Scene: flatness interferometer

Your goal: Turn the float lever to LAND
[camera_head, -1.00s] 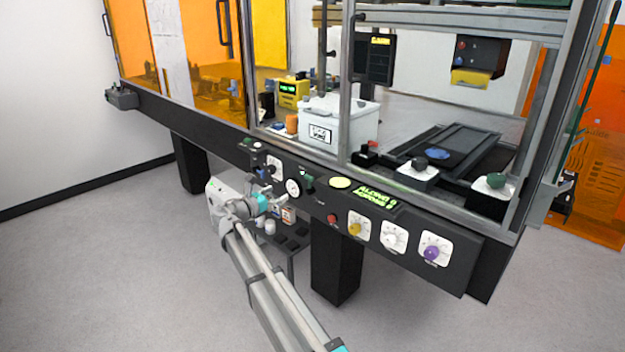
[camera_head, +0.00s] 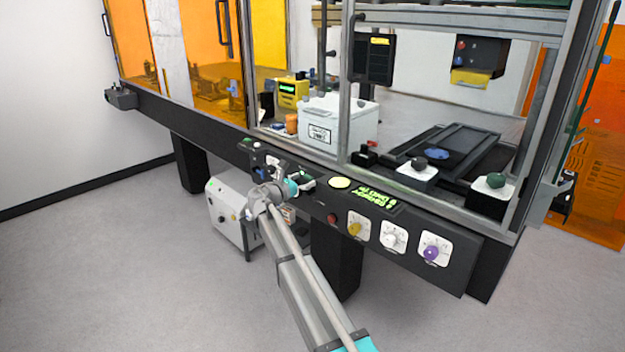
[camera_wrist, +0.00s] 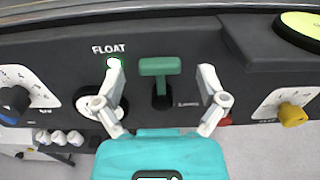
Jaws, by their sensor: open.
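The float lever (camera_wrist: 160,68) has a green T-shaped handle in the wrist view, standing in a dark slot on the black front panel. The word FLOAT and a lit green lamp (camera_wrist: 114,63) are to its upper left. Small lettering to the right of the slot is too small to read. My gripper (camera_wrist: 161,72) is open, with one pale finger on each side of the handle and a gap on both sides. In the head view my gripper (camera_head: 295,184) is at the panel and hides part of the lever area.
A round gauge (camera_wrist: 92,106) is partly behind the left finger. A dark knob (camera_wrist: 14,100) is at left and a yellow knob (camera_wrist: 292,114) at right. A raised panel block (camera_wrist: 262,45) stands right of the lever. The head view shows a lit green display (camera_head: 372,200).

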